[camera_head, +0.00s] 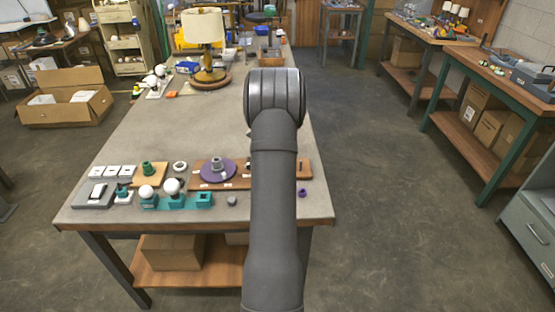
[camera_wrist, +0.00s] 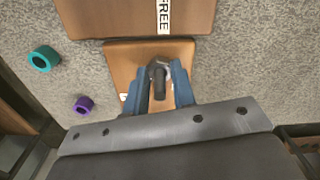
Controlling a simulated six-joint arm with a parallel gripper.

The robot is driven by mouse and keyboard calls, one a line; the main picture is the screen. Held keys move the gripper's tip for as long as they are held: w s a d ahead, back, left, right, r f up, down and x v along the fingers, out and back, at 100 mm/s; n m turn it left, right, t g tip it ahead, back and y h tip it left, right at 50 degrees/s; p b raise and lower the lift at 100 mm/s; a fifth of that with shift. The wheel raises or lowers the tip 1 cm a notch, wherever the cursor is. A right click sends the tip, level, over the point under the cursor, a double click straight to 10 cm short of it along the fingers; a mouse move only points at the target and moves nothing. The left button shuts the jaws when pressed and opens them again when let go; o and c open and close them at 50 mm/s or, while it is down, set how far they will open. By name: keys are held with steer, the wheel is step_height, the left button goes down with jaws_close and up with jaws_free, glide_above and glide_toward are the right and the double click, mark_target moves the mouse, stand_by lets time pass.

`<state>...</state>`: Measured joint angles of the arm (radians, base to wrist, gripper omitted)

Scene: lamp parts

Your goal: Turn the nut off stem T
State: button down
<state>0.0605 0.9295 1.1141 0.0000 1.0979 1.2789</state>
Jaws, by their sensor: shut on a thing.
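In the wrist view, my gripper (camera_wrist: 160,80) points down at a small wooden board, with one blue finger on each side of a dark grey upright stem (camera_wrist: 158,82). A lighter grey piece, seemingly the nut (camera_wrist: 167,68), shows around the stem between the fingers, and the fingers are closed on it. The fingers hide much of both. I cannot tell how far the nut sits along the thread. No letter T is readable.
A larger board (camera_wrist: 130,15) marked FREE lies just beyond. A teal ring (camera_wrist: 44,58) and a purple ring (camera_wrist: 83,104) lie loose to the left. In the head view, a purple disc (camera_head: 232,177), white bulbs and teal holders stand left of my arm. The mid-table is clear.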

steer(key=n, duration=0.4)
steer(key=shift+r+n, duration=0.1)
steer(key=shift+n, duration=0.2)
steer(key=n, duration=0.4)
steer(key=shift+n, duration=1.3)
steer(key=shift+n, duration=0.7)
steer(key=n, duration=0.4)
steer(key=shift+r+n, duration=0.1)
steer(key=shift+n, duration=0.6)
